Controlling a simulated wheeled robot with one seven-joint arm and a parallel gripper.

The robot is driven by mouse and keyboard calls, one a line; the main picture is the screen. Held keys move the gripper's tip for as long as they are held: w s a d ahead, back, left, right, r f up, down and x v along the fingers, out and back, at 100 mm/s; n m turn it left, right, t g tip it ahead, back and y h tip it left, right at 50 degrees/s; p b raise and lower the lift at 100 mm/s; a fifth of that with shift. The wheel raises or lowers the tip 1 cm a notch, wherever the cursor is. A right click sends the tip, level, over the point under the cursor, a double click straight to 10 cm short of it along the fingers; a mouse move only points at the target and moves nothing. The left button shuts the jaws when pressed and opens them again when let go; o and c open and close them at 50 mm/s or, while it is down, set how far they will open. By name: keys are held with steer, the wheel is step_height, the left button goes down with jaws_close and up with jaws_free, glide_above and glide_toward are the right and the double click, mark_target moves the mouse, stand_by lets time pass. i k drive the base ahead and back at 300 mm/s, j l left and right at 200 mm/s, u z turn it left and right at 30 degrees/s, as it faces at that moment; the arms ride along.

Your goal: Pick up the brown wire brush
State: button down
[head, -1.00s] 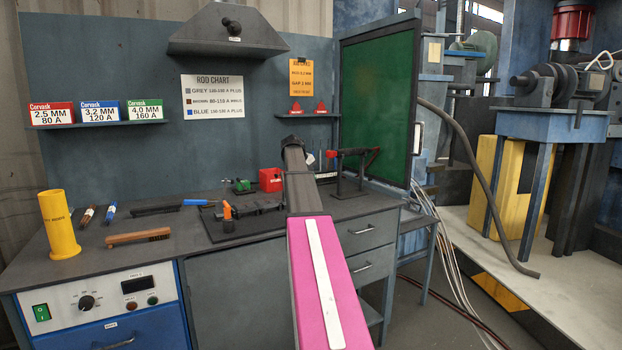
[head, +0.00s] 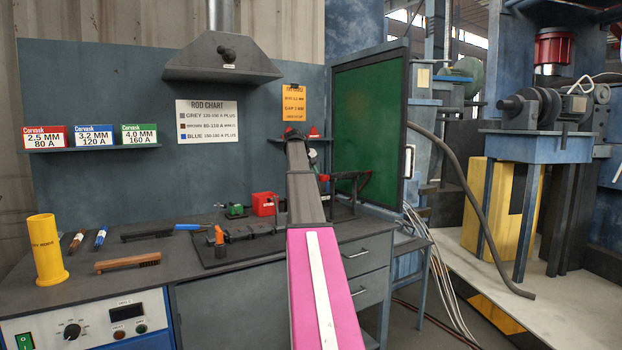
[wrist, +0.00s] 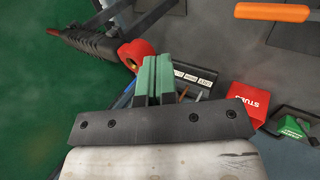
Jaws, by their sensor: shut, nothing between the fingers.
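The brown wire brush (head: 127,263) lies flat near the front of the dark workbench, left of centre, in the head view. It has a wooden handle and dark bristles at its right end. It is not visible in the wrist view. My gripper's green fingers (wrist: 154,78) are together and empty in the wrist view, above the bench's right-hand part. In the head view my arm reaches forward well to the right of the brush, and its own links mostly hide the gripper.
A yellow tube (head: 46,250) stands left of the brush. Two small brushes or markers (head: 101,238) and a blue-handled tool (head: 188,227) lie behind it. A red STUBS box (wrist: 246,104) and a torch on a stand (wrist: 95,40) are near my gripper. A green screen (head: 368,145) closes the right side.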

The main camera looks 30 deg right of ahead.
mark_target(98, 266)
steer(key=k, duration=1)
